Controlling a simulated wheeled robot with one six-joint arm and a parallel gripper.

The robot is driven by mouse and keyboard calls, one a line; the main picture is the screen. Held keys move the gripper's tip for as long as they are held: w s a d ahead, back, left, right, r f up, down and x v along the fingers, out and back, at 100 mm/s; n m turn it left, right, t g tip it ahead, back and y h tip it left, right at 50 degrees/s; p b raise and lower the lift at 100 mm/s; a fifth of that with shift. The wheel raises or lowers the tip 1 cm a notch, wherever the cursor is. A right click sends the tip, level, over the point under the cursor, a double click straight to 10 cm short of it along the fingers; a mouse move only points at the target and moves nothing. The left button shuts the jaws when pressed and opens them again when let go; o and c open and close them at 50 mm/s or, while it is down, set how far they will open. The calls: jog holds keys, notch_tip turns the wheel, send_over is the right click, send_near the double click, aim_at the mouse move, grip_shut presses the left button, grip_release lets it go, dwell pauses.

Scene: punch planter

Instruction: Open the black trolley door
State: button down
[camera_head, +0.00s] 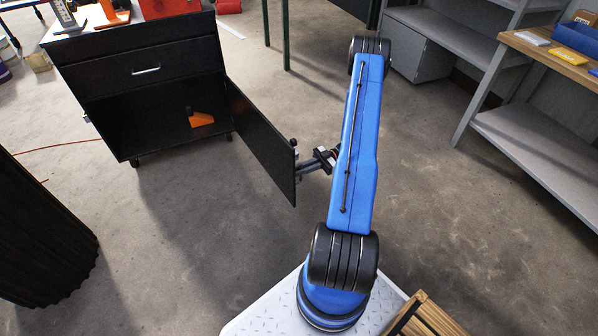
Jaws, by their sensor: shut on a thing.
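The black trolley (150,60) stands at the upper left, with a drawer with a silver handle above an open compartment. Its black door (262,143) is swung well out toward me, hinged on the compartment's right side. An orange object (201,119) lies inside on the compartment floor. My gripper (303,168) is at the door's free edge, on the right side, and is shut on it. The exact contact is small and partly hidden by the door edge and my blue arm.
A dark ribbed container (38,235) stands at the lower left. A wooden-topped workbench (560,65) with a grey lower shelf is at the right. Grey shelving (440,40) stands at the back. The concrete floor between trolley and bench is mostly clear.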

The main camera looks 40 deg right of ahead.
jog(key=shift+s, duration=0.1)
jog(key=c, duration=2.1)
grip_release()
jog(key=shift+d, duration=0.1)
jog(key=v, duration=1.7)
